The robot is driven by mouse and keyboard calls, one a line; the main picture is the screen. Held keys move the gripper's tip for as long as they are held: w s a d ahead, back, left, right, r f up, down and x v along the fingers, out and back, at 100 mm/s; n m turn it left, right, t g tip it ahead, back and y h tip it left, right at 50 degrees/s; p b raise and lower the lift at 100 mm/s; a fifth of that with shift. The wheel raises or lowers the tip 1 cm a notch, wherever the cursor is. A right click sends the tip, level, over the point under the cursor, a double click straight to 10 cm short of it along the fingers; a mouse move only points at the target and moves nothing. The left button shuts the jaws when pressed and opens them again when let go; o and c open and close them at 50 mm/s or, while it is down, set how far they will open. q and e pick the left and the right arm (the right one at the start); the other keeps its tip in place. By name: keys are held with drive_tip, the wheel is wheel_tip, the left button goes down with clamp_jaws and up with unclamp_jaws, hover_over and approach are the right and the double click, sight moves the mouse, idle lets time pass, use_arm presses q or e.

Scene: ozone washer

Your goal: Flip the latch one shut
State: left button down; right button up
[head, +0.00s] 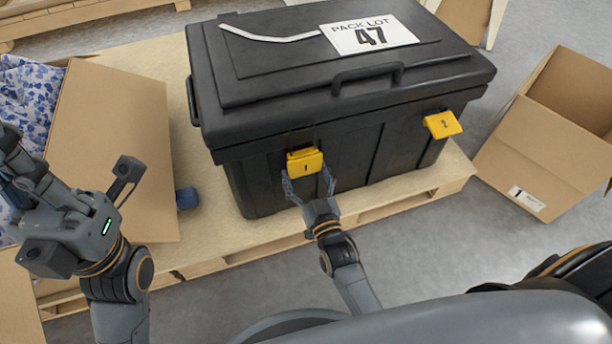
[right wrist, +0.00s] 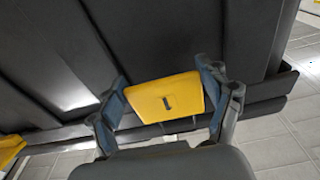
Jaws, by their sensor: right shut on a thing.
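The black case (head: 345,95) stands with its lid down on a pallet. Latch one (head: 305,162), a yellow flap marked 1, is on the front left under the lid edge and appears tilted outward. My right gripper (head: 308,182) is shut on it, with a finger at each side. In the right wrist view latch one (right wrist: 165,97) sits between the fingers of the right gripper (right wrist: 165,104). Latch two (head: 442,124), marked 2, sticks out at the front right. My left gripper (head: 67,152) is open and empty at the left.
An open cardboard box (head: 110,150) with blue patterned contents stands left of the case, close to my left gripper. A blue cylinder (head: 187,198) lies beside it. Another open box (head: 545,150) is on the right. The wooden pallet (head: 240,235) has bare boards in front.

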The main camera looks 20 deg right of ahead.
drive_tip(key=shift+w+t, duration=0.1)
drive_tip(key=shift+t, duration=0.2)
drive_tip(key=o, duration=1.1)
drive_tip(key=shift+o, duration=0.2)
drive_tip(key=s+f, duration=0.1)
drive_tip(key=s, duration=1)
drive_tip(key=shift+s+d+f, duration=0.2)
drive_tip(key=shift+s+f, duration=0.2)
